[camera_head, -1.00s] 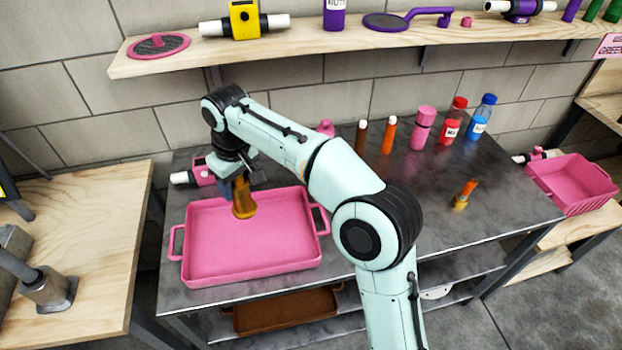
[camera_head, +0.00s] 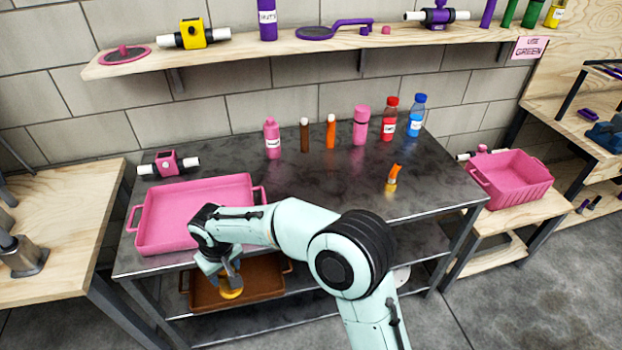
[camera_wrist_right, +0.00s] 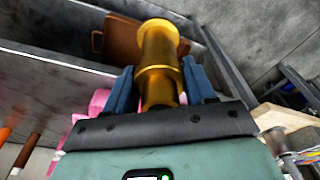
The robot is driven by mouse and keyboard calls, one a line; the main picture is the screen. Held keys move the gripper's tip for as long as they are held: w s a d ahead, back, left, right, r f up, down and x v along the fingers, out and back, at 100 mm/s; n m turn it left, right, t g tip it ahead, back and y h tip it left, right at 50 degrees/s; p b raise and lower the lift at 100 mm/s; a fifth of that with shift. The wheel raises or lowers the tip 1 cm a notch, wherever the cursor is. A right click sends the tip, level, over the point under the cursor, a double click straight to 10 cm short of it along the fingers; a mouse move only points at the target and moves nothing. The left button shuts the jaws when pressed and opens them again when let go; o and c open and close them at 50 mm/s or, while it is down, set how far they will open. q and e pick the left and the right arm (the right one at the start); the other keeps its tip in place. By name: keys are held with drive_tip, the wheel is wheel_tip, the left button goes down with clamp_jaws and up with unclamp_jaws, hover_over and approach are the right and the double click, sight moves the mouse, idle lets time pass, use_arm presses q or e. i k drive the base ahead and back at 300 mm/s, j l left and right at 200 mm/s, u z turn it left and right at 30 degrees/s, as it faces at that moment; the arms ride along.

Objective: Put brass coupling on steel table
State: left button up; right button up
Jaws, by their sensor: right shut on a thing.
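The brass coupling (camera_head: 232,292), a stepped golden cylinder, is in my right gripper (camera_head: 230,274). In the right wrist view the coupling (camera_wrist_right: 158,50) sits between the blue fingers of the gripper (camera_wrist_right: 161,85), which are shut on it. In the head view it hangs in front of the steel table's (camera_head: 320,190) front edge, below the top's level. It overlaps the brown tray on the lower shelf in the picture; I cannot tell whether it touches it. My left gripper is not in view.
A pink tray (camera_head: 190,212) covers the tabletop's left front. Several bottles, a pink-and-white fitting (camera_head: 168,163) and a small orange-yellow item (camera_head: 393,178) also stand there. A brown tray (camera_head: 262,281) lies on the lower shelf. The tabletop's middle is bare.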

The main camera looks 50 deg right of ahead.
sight(336, 197)
drive_tip(key=k+l, duration=0.15)
drive_tip(key=l, duration=0.25)
drive_tip(key=k+l, duration=0.1)
drive_tip(key=l, duration=0.3)
drive_tip(key=k+l, duration=0.15)
drive_tip(key=l, duration=0.25)
drive_tip(key=k+l, duration=0.15)
drive_tip(key=l, duration=0.25)
drive_tip(key=k+l, duration=0.1)
drive_tip(key=l, duration=0.3)
drive_tip(key=k+l, duration=0.15)
drive_tip(key=l, duration=0.25)
drive_tip(key=u, duration=0.05)
